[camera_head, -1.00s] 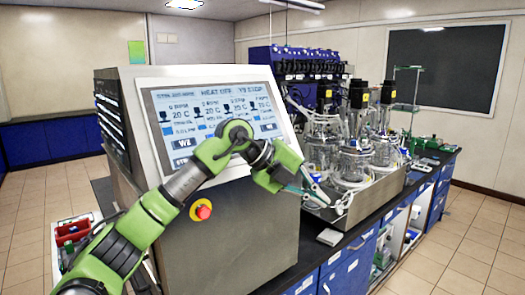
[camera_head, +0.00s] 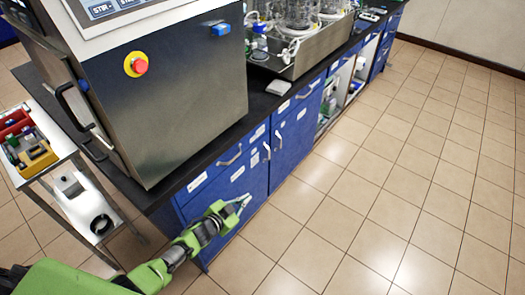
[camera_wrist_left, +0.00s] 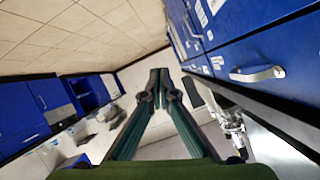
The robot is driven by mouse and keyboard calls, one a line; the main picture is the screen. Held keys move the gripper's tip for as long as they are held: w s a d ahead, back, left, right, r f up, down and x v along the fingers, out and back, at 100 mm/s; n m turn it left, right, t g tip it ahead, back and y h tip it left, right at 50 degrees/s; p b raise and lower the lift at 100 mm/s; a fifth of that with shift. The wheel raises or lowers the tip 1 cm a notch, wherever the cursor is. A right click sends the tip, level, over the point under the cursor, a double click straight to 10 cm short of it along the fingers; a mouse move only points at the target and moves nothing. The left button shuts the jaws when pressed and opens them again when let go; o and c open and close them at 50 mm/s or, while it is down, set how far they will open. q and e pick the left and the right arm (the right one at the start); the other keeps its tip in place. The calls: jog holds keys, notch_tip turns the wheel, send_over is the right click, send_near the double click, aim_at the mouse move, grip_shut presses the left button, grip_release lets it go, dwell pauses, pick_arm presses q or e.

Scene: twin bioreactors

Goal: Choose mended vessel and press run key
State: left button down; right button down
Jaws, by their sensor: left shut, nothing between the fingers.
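The control console (camera_head: 165,110) stands on the bench at upper left. Only the bottom strip of its screen (camera_head: 105,10) shows, with a key reading "STIR"; the rest is cut off. The glass vessels (camera_head: 300,12) show only by their lower parts at the top edge, on a metal tray (camera_head: 305,58). I cannot tell which vessel is mended. My left gripper (camera_head: 243,202) is low in front of the blue cabinets, below the bench top and well away from screen and vessels. In the left wrist view its fingers (camera_wrist_left: 160,80) are together and empty.
A red stop button (camera_head: 140,66) is on the console front. Blue cabinets (camera_head: 225,170) with handles line the bench front, close to my left gripper. A cart (camera_head: 45,175) with a yellow-and-red toolbox (camera_head: 30,150) stands at left. The tiled floor at right is clear.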

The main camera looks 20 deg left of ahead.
pick_arm(q)
jog(key=s+a+f+n+g+y, duration=0.3)
jog(key=s+f+n+g, duration=0.15)
jog(key=s+f, duration=1.7)
jog(key=s+d+f+g, duration=0.1)
jog(key=s+f+g, duration=0.2)
jog(key=s, duration=1.2)
jog(key=s+f+n+g, duration=0.1)
jog(key=s+f+g, duration=0.2)
jog(key=s, duration=1.3)
jog(key=shift+d+g+y, duration=0.4)
jog(key=shift+g, duration=0.15)
jog(key=shift+w, duration=0.15)
